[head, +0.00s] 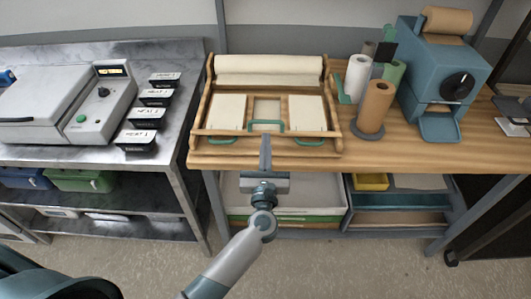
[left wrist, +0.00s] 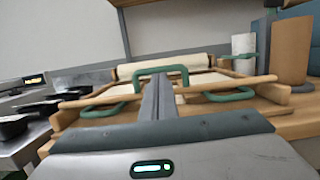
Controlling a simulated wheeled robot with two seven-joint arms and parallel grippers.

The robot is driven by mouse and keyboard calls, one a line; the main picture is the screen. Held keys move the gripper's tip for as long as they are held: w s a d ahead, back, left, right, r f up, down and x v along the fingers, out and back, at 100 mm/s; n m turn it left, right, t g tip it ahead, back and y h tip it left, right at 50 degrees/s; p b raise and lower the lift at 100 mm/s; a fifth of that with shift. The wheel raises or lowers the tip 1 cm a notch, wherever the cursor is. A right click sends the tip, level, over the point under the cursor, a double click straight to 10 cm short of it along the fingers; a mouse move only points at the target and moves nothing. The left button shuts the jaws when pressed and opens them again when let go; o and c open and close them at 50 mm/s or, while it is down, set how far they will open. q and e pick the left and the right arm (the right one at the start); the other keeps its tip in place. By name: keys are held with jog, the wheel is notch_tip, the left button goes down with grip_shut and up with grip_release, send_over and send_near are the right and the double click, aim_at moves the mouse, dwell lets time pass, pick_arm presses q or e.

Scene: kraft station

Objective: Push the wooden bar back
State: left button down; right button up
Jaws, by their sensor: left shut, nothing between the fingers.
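The wooden bar (head: 225,133) lies across the front of a wooden frame on the right-hand bench, in front of two pale panels. It also shows in the left wrist view (left wrist: 222,85), running across behind my fingers. A green handle (head: 266,122) stands at its middle. My left gripper (head: 265,142) is shut and empty, its fingers pointing forward at the middle of the bar. The fingers hide a short piece of the bar, and I cannot tell whether they touch it. My right gripper is in neither view.
A pale roll (head: 270,68) lies at the back of the wooden frame (head: 333,105). Brown and white paper rolls (head: 375,105) and a blue machine (head: 448,75) stand to the right. Black labelled boxes (head: 140,140) and a grey machine (head: 100,105) are on the steel table at left.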

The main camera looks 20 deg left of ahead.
pick_arm(q)
jog(key=p+x, duration=0.1)
jog(key=x, duration=0.2)
jog(key=shift+w, duration=0.2)
jog(key=shift+w+a, duration=0.1)
jog(key=shift+w, duration=0.05)
jog(key=f+b+x, duration=0.1)
jog(key=b+x, duration=0.1)
jog(key=x, duration=0.3)
jog(key=f+b+x, duration=0.1)
jog(key=b+x, duration=0.2)
jog(key=x, duration=0.3)
jog(key=f+b+x, duration=0.1)
jog(key=b+x, duration=0.2)
jog(key=x, duration=0.3)
jog(key=shift+w+f, duration=0.2)
jog(key=shift+w, duration=0.05)
jog(key=shift+w+a, duration=0.15)
jog(key=shift+w, duration=0.2)
jog(key=shift+r, duration=0.1)
